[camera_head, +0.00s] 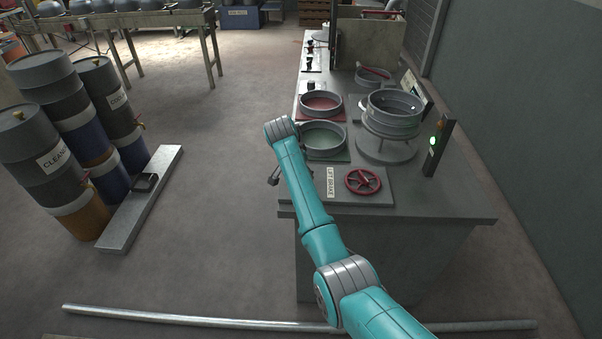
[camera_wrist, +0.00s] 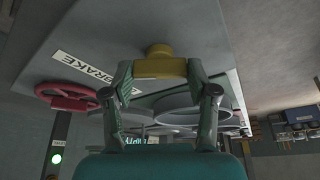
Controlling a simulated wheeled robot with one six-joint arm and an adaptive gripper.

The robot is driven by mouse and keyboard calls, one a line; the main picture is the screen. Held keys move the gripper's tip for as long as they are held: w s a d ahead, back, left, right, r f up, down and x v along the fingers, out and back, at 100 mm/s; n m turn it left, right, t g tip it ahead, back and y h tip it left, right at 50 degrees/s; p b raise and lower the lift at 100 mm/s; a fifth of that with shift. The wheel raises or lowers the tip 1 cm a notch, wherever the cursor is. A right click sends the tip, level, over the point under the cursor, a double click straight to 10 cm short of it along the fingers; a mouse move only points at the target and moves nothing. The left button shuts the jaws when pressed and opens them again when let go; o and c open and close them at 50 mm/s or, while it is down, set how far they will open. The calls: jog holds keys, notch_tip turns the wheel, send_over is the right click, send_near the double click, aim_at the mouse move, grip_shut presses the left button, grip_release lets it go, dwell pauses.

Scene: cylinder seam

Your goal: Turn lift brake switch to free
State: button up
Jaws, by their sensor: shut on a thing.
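In the wrist view, the yellow lift brake switch (camera_wrist: 159,52) stands out from a grey panel. My gripper (camera_wrist: 160,72) has one finger on each side of it and is shut on it. The white label reading BRAKE (camera_wrist: 84,68) lies to the left of the switch. In the head view, the LIFT BRAKE label (camera_head: 330,182) is on the near part of the bench, just right of my arm. The switch is hidden behind my arm there, so its setting cannot be told.
A red handwheel (camera_head: 362,181) sits right of the label. Behind it are a green-lined ring (camera_head: 325,153), a red-lined ring (camera_head: 338,115), a stack of grey rings (camera_head: 393,125) and a post with a green light (camera_head: 432,150).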

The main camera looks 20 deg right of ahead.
jog(key=shift+m+g, duration=0.5)
jog(key=shift+m, duration=0.7)
jog(key=o, duration=1.2)
jog(key=shift+c, duration=0.2)
jog(key=v, duration=1.2)
jog(key=shift+a, duration=0.3)
jog(key=shift+f, duration=0.1)
